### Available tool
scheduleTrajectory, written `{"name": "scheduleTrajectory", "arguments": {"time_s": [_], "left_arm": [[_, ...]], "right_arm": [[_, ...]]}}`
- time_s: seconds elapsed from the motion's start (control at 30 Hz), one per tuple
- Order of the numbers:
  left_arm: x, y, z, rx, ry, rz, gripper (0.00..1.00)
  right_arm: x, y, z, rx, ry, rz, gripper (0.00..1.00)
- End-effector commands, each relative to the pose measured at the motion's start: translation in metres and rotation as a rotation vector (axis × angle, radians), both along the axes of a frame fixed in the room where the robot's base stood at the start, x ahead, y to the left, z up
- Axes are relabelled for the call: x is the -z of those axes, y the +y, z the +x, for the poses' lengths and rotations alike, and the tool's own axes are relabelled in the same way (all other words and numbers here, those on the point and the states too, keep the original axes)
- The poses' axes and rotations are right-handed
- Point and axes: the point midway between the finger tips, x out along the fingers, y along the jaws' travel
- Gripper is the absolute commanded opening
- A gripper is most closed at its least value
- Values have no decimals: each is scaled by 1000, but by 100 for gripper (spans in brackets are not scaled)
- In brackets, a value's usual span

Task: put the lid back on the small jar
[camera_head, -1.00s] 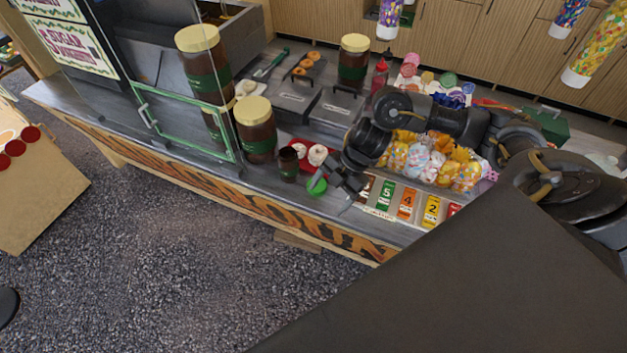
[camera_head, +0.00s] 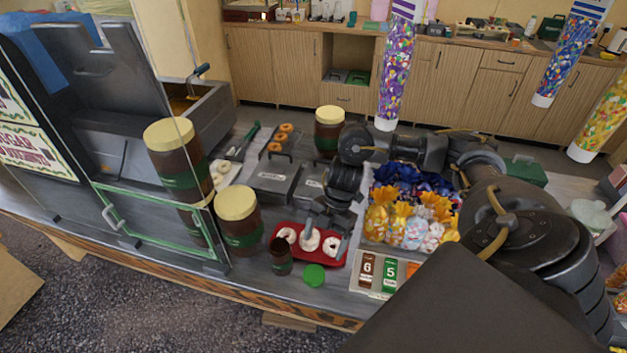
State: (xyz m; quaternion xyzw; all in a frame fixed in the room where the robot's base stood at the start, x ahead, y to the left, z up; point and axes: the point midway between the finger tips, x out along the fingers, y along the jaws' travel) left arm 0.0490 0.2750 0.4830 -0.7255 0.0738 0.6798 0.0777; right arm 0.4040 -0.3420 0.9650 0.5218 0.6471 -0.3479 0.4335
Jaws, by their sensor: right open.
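The small jar (camera_head: 281,257) is brown and stands upright on the counter, its top open with no lid on it. A round green lid (camera_head: 314,275) lies flat on the counter just to the right of the jar, apart from it. My right gripper (camera_head: 322,242) is open, with its fingers pointing down over the red tray, behind the lid and apart from it. It holds nothing that I can see. My left gripper is out of view.
The red tray (camera_head: 327,262) with white doughnuts is behind the jar and lid. A big brown jar (camera_head: 238,222) with a cream lid stands left. Number cards (camera_head: 367,272) and wrapped sweets (camera_head: 414,232) are on the right. The glass case (camera_head: 150,225) is far left.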

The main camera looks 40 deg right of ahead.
Motion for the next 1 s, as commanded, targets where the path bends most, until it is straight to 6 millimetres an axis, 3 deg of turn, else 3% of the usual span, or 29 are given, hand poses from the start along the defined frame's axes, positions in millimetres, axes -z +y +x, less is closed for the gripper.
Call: {"name": "scheduleTrajectory", "arguments": {"time_s": [0.33, 0.73, 1.0], "left_arm": [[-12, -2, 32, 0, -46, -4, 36], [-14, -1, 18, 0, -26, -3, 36], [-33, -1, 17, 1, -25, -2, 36]], "right_arm": [[40, 16, -4, 1, 2, 1, 81], [45, 19, -5, 1, 4, 0, 81], [79, 32, -9, 2, 4, 1, 81]]}}
